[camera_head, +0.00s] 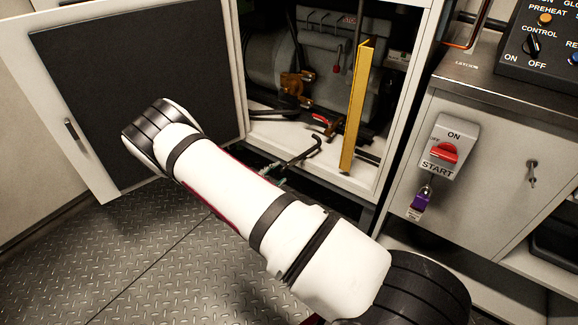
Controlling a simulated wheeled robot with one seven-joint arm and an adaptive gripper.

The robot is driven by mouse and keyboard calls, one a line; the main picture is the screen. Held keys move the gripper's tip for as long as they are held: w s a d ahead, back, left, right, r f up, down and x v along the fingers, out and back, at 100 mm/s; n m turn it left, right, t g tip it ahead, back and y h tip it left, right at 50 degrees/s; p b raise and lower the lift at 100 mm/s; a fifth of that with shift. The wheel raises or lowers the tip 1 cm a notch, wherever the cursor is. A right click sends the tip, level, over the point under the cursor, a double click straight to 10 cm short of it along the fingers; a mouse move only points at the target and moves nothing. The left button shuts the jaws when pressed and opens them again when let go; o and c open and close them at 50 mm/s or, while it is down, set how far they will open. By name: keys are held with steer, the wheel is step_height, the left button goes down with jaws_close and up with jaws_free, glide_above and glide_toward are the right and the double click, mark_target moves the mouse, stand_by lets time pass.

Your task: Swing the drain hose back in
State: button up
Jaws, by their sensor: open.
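A thin dark bent piece (304,152), which may be the drain hose, lies at the front of the open cabinet's floor. Its hooked end points up and right, and its other end runs down-left to the sill. A small teal piece shows beside it, partly hidden, and I cannot tell what it is. A brass valve with a red handle (320,119) sits just behind. My white arm crosses the picture from lower right to upper left, in front of the cabinet's lower left. My gripper does not show; the arm may hide it.
The cabinet door (140,75) stands open at left. A yellow upright bar (357,110) stands in the right of the opening. A grey tank (275,70) fills the back. A control cabinet (480,160) with a red switch stands at right. Tread-plate floor (130,260) is clear at lower left.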

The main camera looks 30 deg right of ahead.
mark_target(288, 166)
steer(key=b+x, duration=0.3)
steer(key=x, duration=0.7)
steer(key=shift+w+d+f, duration=0.15)
steer(key=shift+w+d, duration=0.05)
steer(key=shift+d, duration=0.15)
jaws_close()
